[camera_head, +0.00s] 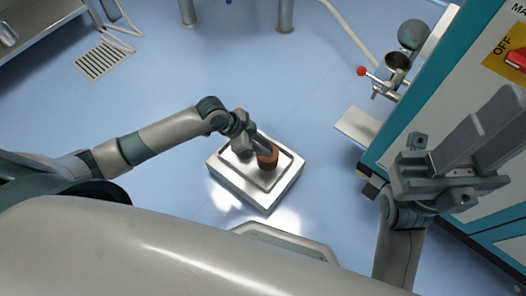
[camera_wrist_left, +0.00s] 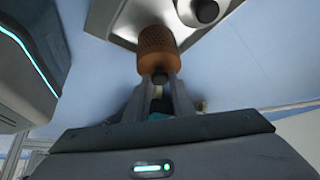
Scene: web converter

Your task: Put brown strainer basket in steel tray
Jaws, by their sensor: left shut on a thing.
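The brown strainer basket (camera_head: 268,159) is a small round brown cup with a dark lower part in the head view. My left gripper (camera_head: 264,145) is shut on it. In the left wrist view the basket (camera_wrist_left: 157,45) has a perforated-looking orange-brown wall, and the fingers of my left gripper (camera_wrist_left: 159,80) hold its near end. The steel tray (camera_head: 240,188) lies on the floor, and the basket is over its right part. I cannot tell whether the basket touches the tray bottom. My right gripper (camera_head: 490,115) is empty at the right; its finger gap is unclear.
A teal and white machine (camera_head: 480,60) stands at the right, with a red-knobbed valve (camera_head: 362,71) and pipe fittings beside it. A floor drain grate (camera_head: 104,59) is at the upper left. Blue floor around the tray is mostly clear. A dark round knob-like thing (camera_wrist_left: 205,10) shows beside the basket.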

